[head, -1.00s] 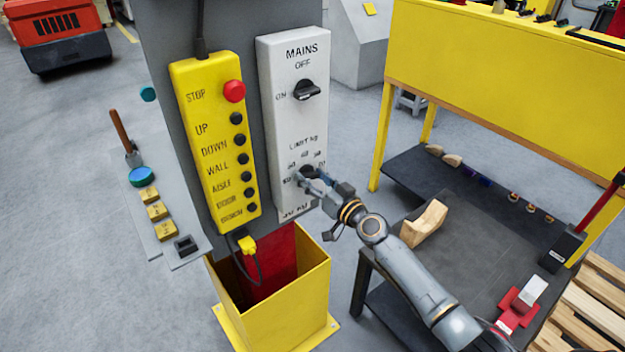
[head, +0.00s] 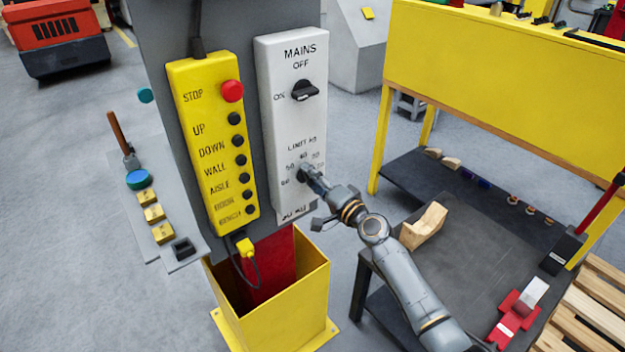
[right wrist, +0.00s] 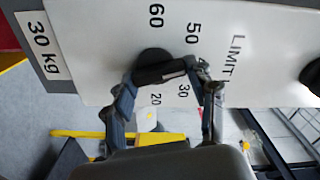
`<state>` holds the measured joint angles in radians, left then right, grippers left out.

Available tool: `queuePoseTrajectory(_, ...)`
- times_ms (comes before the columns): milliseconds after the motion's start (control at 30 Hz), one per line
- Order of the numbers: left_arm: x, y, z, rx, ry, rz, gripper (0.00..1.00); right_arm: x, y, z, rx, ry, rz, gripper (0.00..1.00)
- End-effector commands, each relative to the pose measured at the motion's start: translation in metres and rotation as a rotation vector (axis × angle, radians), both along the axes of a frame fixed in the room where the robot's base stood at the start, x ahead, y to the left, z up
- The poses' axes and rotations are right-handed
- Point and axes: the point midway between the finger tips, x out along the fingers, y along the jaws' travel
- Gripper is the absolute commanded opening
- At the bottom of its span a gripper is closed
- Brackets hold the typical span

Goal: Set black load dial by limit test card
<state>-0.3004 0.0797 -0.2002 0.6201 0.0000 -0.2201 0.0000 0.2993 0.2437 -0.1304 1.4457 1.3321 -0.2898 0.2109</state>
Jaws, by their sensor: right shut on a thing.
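The black load dial (right wrist: 150,60) sits on the white mains panel (head: 287,120), with a printed limit scale around it. My right gripper (head: 307,174) is shut on the dial; in the right wrist view its fingers (right wrist: 163,73) lie at the two ends of the dial's grip bar. The bar lies roughly along the line toward the gap between 50 and 30, where a finger covers the scale. Which end is the pointer I cannot tell. The limit test card (right wrist: 43,45) reads 30 kg and is at the panel's lower end. My left gripper is not in view.
The black mains switch (head: 304,90) is above the dial. A yellow button pendant (head: 213,150) with a red stop button hangs just left of the panel. A yellow bin (head: 285,315) stands below. A dark bench (head: 470,250) with a wooden block is at right.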

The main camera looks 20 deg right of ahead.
Motion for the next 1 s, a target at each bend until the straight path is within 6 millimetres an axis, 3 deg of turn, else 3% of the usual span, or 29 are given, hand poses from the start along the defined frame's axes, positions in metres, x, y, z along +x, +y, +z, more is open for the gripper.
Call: queuePoseTrajectory(1000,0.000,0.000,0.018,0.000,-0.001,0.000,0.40,0.001,-0.002,-0.003,0.866,0.315,0.000,0.25)
